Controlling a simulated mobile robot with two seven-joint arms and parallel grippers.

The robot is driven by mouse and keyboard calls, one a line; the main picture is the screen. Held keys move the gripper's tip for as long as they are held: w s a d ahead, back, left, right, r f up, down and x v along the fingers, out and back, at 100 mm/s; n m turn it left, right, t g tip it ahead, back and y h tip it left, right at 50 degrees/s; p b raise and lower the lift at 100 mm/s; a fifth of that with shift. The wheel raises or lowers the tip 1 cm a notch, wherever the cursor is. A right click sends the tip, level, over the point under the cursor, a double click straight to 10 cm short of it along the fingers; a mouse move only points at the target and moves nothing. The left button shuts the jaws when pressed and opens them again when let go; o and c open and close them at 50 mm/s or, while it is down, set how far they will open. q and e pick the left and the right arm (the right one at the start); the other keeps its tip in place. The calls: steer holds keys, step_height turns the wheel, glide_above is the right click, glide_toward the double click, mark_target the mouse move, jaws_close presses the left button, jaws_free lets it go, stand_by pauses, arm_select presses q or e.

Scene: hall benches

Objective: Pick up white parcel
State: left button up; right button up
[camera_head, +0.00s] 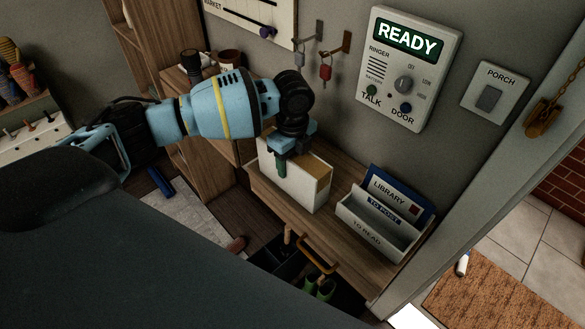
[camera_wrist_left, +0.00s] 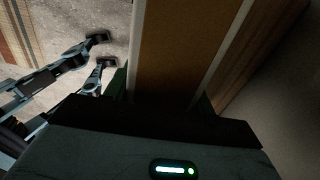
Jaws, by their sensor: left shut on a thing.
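The white parcel (camera_head: 309,191) is a box with white sides and a brown top, at the wall end of the wooden bench. My left gripper (camera_head: 281,163) comes down over it from above and is shut on it. One green finger lies against the near white side; the far finger is hidden. In the left wrist view the parcel's brown top (camera_wrist_left: 180,45) with white edges runs between the fingers. I cannot tell whether its base touches the bench.
A white letter rack (camera_head: 377,228) with a blue library item (camera_head: 402,190) stands to the parcel's right on the bench (camera_head: 275,200). Keys (camera_head: 326,72) hang on the wall above, beside the intercom panel (camera_head: 410,70). Wooden shelves (camera_head: 150,45) stand at left.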

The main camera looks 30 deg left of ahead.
arm_select(q)
steer(key=shift+r, duration=0.1)
steer(key=shift+c, duration=0.4)
